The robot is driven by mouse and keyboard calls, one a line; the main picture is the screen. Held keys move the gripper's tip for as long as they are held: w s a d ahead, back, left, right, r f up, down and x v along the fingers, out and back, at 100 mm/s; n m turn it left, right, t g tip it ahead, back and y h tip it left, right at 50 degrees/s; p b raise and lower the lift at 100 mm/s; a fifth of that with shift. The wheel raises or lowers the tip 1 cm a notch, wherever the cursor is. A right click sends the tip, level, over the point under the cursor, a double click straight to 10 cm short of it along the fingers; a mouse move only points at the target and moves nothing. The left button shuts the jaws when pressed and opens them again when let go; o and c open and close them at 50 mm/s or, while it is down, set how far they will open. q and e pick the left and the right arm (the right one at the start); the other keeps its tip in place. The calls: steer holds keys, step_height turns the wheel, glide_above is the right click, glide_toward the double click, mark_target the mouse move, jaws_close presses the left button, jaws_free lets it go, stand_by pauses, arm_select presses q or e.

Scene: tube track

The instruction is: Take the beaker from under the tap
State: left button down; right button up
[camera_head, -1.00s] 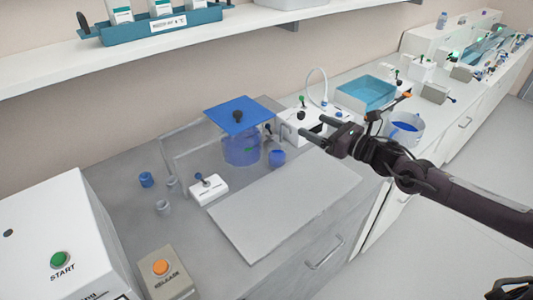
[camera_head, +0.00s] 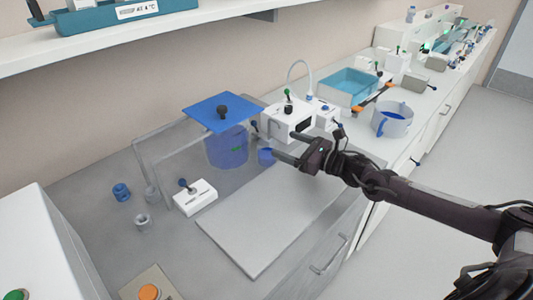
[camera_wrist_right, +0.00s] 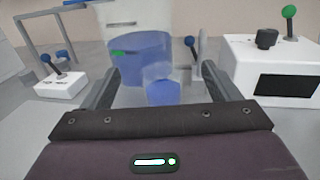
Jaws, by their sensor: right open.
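The beaker (camera_head: 265,156) is small and clear with blue liquid, upright on the bench just below and right of the blue tank (camera_head: 227,146) with its tap. In the right wrist view the beaker (camera_wrist_right: 163,90) appears centred between the fingers, with the tank (camera_wrist_right: 140,55) behind it. The tap's lever (camera_wrist_right: 190,45) shows just behind the beaker. My right gripper (camera_head: 283,146) is open and empty, its fingertips close to the beaker and pointing at it. I cannot tell whether they touch it. My left gripper is not in view.
A grey board (camera_head: 270,215) lies in front of the tank. A white switch box (camera_head: 195,197) stands left of it, and a white machine (camera_head: 285,122) stands close behind my right gripper. A blue cup (camera_head: 121,192) and a small clear cup (camera_head: 142,223) stand at left.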

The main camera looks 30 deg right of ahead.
mark_target(268, 144)
step_height(268, 144, down, 4)
steer(key=shift+w+r, duration=0.1)
steer(key=shift+r, duration=0.15)
steer(key=shift+w+a+r, duration=0.25)
steer(key=shift+w+a, duration=0.05)
steer(key=shift+w, duration=0.2)
steer(key=p+x, duration=0.1)
steer(key=x, duration=0.5)
steer(key=shift+w+a+f, duration=0.1)
steer(key=shift+w+a, duration=0.05)
steer(key=shift+a, duration=0.05)
steer(key=c, duration=1.1)
steer(key=shift+d, duration=0.1)
